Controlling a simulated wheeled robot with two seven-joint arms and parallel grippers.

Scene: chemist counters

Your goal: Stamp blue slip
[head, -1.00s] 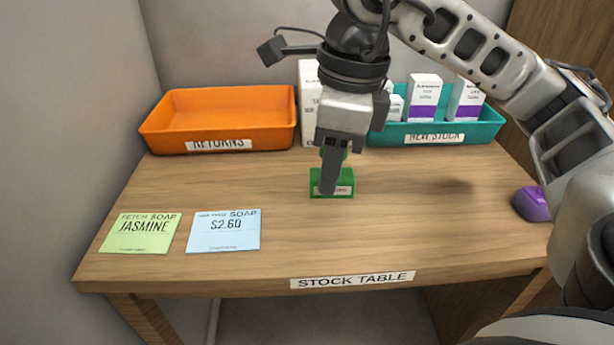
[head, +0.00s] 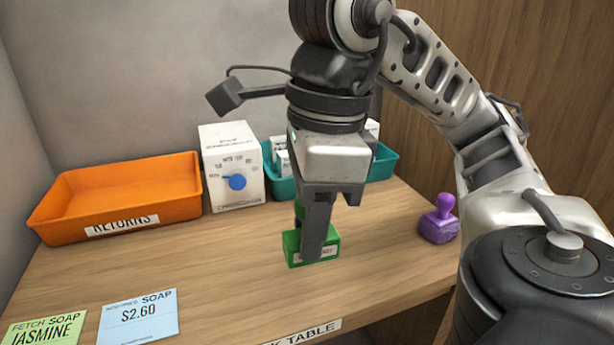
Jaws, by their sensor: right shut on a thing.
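The blue slip (head: 139,317) lies flat on the table at the lower left and reads "SOAP" and "$2.60". A green stamp (head: 328,247) with a pale label stands upright on the table, right of the slip. My right gripper (head: 316,245) points down and is shut on the green stamp; its fingers hide most of the handle. The stamp's base appears to be at the table surface. A purple stamp (head: 440,220) stands at the table's right side. My left gripper is not in view.
A light green slip (head: 42,330) reading "JASMINE" lies left of the blue slip. An orange "RETURNS" tray (head: 45,222), a white box with a blue dial (head: 228,140) and a teal tray (head: 386,160) with boxes line the back. Table between slips and stamp is clear.

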